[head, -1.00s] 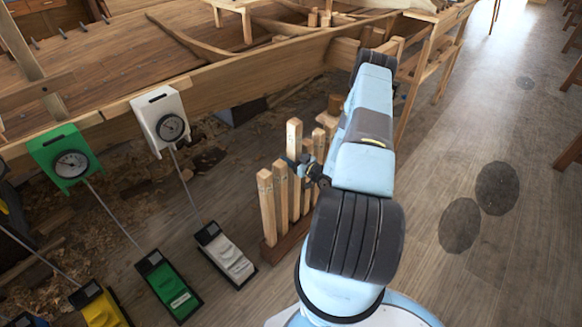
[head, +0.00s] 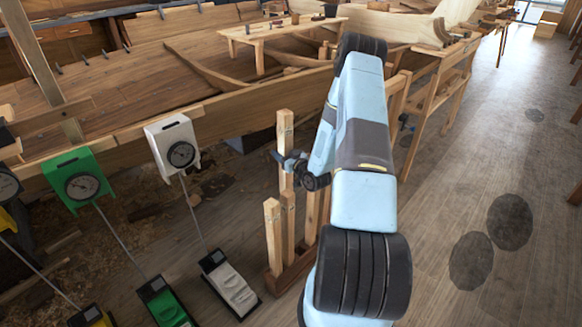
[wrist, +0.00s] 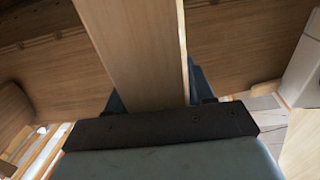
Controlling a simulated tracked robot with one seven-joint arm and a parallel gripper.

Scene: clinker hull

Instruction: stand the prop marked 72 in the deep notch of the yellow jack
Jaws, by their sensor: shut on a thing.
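My gripper (head: 288,160) is shut on a tall wooden prop (head: 286,128). The prop stands upright and rises well above the other props. Its lower end is hidden behind the other props, so I cannot tell whether it is clear of the rack. In the wrist view the prop (wrist: 140,45) runs up between the jaws. No number is readable on it. The yellow jack's foot (head: 92,318) is cut off at the bottom left edge. A yellow piece (head: 8,222) shows at the far left below a dial. Its notches are not visible.
Other props (head: 272,235) stand in a wooden rack (head: 292,272) below my gripper. A white jack (head: 232,285) and a green jack (head: 165,305), joined by rods to dial boxes, stand left of it. The hull (head: 215,110) lies behind. Floor is open at right.

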